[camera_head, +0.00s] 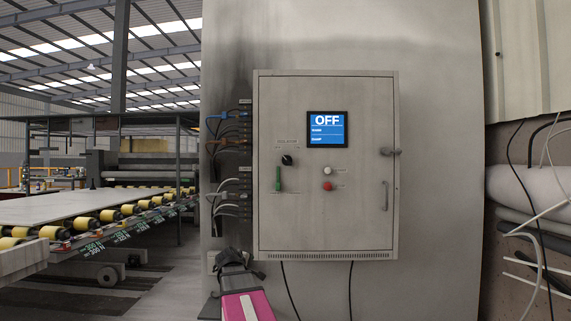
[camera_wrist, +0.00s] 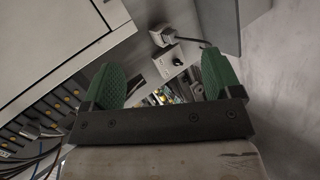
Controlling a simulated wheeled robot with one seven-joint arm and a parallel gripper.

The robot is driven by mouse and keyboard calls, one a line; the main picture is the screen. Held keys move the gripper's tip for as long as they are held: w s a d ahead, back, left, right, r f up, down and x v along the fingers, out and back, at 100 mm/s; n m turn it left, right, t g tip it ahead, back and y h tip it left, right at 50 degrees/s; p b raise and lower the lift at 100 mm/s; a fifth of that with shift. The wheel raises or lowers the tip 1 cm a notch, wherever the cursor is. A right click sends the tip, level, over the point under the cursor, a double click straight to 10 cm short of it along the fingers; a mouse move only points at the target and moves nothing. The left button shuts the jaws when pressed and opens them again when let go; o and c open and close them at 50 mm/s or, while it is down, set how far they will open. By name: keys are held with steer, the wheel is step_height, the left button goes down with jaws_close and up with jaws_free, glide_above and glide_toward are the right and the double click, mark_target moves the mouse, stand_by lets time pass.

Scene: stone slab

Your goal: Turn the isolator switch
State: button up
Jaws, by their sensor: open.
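The isolator switch (camera_head: 287,160) is a small black rotary knob under a label, on the upper left of the grey cabinet door (camera_head: 350,225) in the head view. A green handle (camera_head: 278,180) hangs just below it. My gripper (camera_head: 231,258) is low, at the cabinet's lower left corner, below and left of the knob and apart from it. In the wrist view my gripper (camera_wrist: 161,75) is open, its two green-padded fingers spread with nothing held. A small dark knob on a grey plate (camera_wrist: 177,61) shows beyond the fingers; I cannot tell whether it is the isolator.
The door bears a blue screen (camera_head: 327,129) reading OFF, a white button (camera_head: 327,171), a red button (camera_head: 327,186), a latch (camera_head: 393,152) and a handle (camera_head: 384,195). Cables (camera_head: 228,130) line the cabinet's left side. A roller conveyor (camera_head: 120,212) stands at left.

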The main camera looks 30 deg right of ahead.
steer(key=d+r+n+t+h, duration=0.1)
steer(key=d+r, duration=0.2)
steer(key=r, duration=0.4)
steer(key=w+d+r+n+t+h, duration=0.1)
steer(key=d+r+n+h, duration=0.15)
steer(key=r, duration=0.45)
steer(key=d+r+t+h, duration=0.1)
steer(key=d+r, duration=0.2)
steer(key=r, duration=0.4)
steer(key=n+t+h, duration=0.2)
steer(key=n+h, duration=0.1)
steer(key=n, duration=0.2)
glide_toward(286, 161)
steer(key=shift+m, duration=0.25)
steer(key=x, duration=1)
steer(key=shift+w+d, duration=0.15)
steer(key=shift+d, duration=0.1)
steer(key=c, duration=0.9)
